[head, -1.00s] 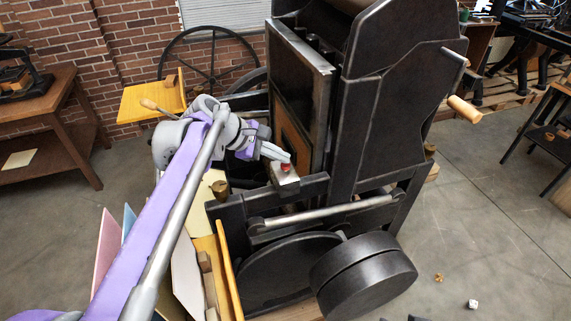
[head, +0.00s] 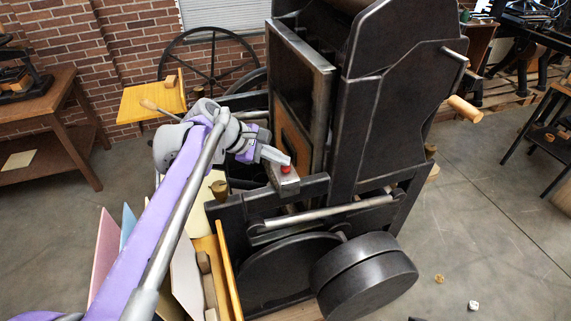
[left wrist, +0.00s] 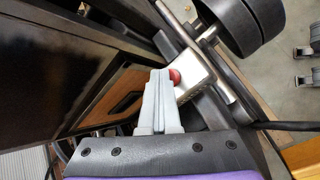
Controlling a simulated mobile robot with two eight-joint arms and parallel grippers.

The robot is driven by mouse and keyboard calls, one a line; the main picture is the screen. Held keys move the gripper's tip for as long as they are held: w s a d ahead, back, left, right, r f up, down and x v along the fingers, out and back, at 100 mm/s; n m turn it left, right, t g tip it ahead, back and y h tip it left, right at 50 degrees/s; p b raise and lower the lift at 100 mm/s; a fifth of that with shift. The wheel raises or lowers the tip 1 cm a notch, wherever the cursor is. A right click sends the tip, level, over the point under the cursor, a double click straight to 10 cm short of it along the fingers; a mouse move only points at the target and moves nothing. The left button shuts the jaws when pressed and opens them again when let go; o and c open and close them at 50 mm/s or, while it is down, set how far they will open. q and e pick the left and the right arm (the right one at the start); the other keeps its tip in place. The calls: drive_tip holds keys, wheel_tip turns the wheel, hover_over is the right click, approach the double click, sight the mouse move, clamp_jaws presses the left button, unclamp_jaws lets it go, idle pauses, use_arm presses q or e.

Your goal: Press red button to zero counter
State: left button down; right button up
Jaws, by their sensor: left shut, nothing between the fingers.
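The red button (head: 286,169) is a small round knob on top of a pale metal box (head: 288,182), on the frame of the black press (head: 385,120). My left gripper (head: 287,161) comes in from the left, shut and empty. Its fingertips are right at the button, on its far side in the head view. In the left wrist view the shut fingers (left wrist: 160,74) partly overlap the red button (left wrist: 175,76) and the pale box (left wrist: 194,76). I cannot tell whether they touch the button or whether it is pushed in. No counter digits are readable. My right gripper is not in view.
The press's tall dark plate (head: 302,100) stands close behind the button. A metal rod (head: 325,211) and a black drum (head: 365,275) are in front. A yellow board (head: 152,100) is at left, and a wooden table (head: 45,130) beyond it. The floor at right is mostly clear.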

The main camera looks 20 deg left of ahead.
sight(281, 169)
use_arm(q)
drive_tip(key=shift+r+p, duration=0.6)
drive_tip(key=shift+r, duration=0.35)
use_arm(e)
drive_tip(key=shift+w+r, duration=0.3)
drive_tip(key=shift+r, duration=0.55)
use_arm(q)
drive_tip(key=shift+r+p, duration=0.3)
drive_tip(key=shift+r, duration=0.35)
wheel_tip(281, 169, up, 4)
drive_tip(key=shift+w+f+p, duration=0.1)
drive_tip(key=shift+f+p, duration=0.05)
drive_tip(key=shift+p, duration=0.8)
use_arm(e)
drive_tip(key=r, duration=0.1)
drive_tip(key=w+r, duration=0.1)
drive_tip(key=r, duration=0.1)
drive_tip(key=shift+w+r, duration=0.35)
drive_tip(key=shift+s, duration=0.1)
